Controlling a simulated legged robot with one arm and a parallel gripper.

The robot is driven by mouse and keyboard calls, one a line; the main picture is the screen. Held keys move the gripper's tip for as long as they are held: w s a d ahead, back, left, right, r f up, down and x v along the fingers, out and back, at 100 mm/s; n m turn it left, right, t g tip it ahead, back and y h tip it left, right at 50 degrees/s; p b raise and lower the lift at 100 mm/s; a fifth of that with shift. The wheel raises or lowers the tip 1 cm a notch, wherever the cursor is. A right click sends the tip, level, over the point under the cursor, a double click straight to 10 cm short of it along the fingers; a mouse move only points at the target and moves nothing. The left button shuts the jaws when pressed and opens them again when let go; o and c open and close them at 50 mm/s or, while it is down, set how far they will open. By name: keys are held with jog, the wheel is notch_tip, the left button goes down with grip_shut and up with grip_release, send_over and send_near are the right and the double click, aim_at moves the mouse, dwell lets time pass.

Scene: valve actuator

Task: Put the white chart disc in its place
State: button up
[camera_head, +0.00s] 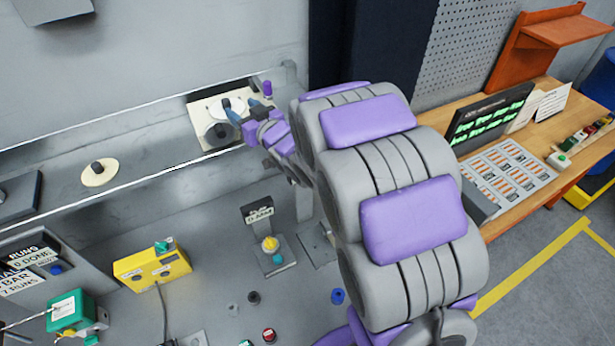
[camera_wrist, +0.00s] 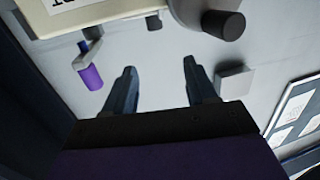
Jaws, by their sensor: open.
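A white disc (camera_head: 233,107) with a dark knob is at the cream panel (camera_head: 204,112) on the back ledge; I cannot tell whether it is seated there. A grey round plate (camera_head: 219,134) lies just below it on the panel. My gripper (camera_head: 247,113) is at the disc's right side. In the wrist view my gripper (camera_wrist: 161,75) is open, with nothing between its fingers. Beyond the right fingertip is a pale round part with a dark knob (camera_wrist: 222,24), partly cut off by the frame. A cream disc (camera_head: 100,174) with a dark knob lies farther left on the ledge.
A purple-handled lever (camera_wrist: 90,75) stands beside the panel, close left of my fingers. A small grey block (camera_wrist: 235,82) is at the right. A yellow box (camera_head: 152,267) and several knobs are on the lower bench. The ledge between cream disc and panel is clear.

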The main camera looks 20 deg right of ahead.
jog(key=s+d+f+m+g+h, duration=0.2)
jog(key=s+d+g+h, duration=0.2)
jog(key=s+d, duration=0.3)
jog(key=s+d+f+m+g+h, duration=0.2)
jog(key=s+d+f+g+h, duration=0.15)
jog(key=s+d, duration=0.4)
jog(key=s+a+g, duration=0.2)
jog(key=s+g, duration=0.3)
jog(key=s, duration=1.1)
jog(key=s+a+g, duration=0.1)
jog(key=s+g, duration=0.4)
jog(key=s, duration=1.2)
jog(key=shift+a+r+m, duration=0.2)
jog(key=shift+a+m, duration=0.2)
jog(key=shift+y, duration=0.25)
notch_tip(320, 180, down, 20)
jog(key=b, duration=2)
jog(key=shift+f, duration=0.2)
